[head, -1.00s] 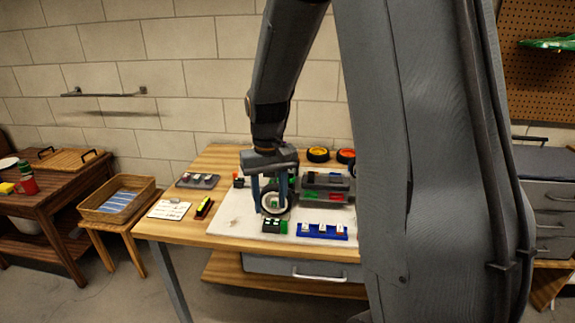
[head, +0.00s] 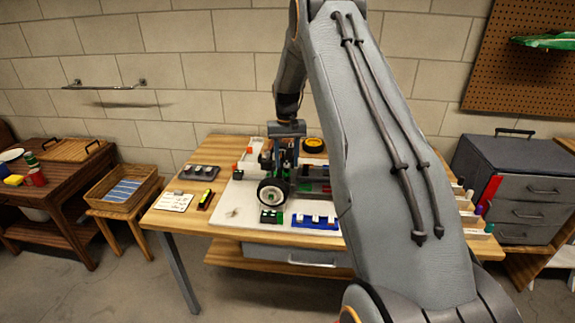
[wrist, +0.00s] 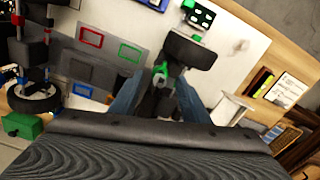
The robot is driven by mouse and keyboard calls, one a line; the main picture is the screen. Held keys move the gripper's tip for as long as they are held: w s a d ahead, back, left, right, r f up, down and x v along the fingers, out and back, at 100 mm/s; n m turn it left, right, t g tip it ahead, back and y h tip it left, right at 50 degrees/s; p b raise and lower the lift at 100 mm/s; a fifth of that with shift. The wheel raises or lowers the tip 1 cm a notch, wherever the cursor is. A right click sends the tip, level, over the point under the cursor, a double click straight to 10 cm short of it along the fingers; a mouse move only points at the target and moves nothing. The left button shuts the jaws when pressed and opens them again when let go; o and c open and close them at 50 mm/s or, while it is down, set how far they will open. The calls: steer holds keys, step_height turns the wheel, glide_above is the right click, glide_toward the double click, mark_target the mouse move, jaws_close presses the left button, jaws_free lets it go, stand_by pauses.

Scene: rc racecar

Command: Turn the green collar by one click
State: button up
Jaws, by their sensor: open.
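A black wheel with a white rim (head: 273,191) stands upright at the near end of a dark part on the white board (head: 232,213). In the wrist view the wheel (wrist: 190,50) is seen from above. A small green part (wrist: 160,72), which looks like the green collar, sits on the dark shaft just behind the wheel. My gripper (wrist: 160,98) is open, with one blue finger on each side of the dark shaft, close to the green part. I cannot tell whether either finger touches it. In the head view my gripper (head: 285,158) is behind the wheel and partly hidden.
A blue tray (head: 315,222) and a small black-and-green block (head: 270,216) lie in front. A grey organiser (wrist: 90,68) with red and green frames is beside the gripper. Another wheeled assembly (wrist: 35,95) stands at the wrist view's left. The board's left part is clear.

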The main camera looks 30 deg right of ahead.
mark_target(286, 172)
steer(key=shift+f+p, duration=0.45)
steer(key=shift+f, duration=1.25)
steer(key=c, duration=1.1)
steer(key=shift+o, duration=0.2)
steer(key=m+b, duration=0.3)
steer(key=m, duration=0.1)
steer(key=shift+w+a+f+m+b, duration=0.1)
steer(key=shift+m+b, duration=0.2)
steer(key=shift+b, duration=0.1)
steer(key=shift+m+b, duration=1.2)
steer(key=shift+m, duration=1.1)
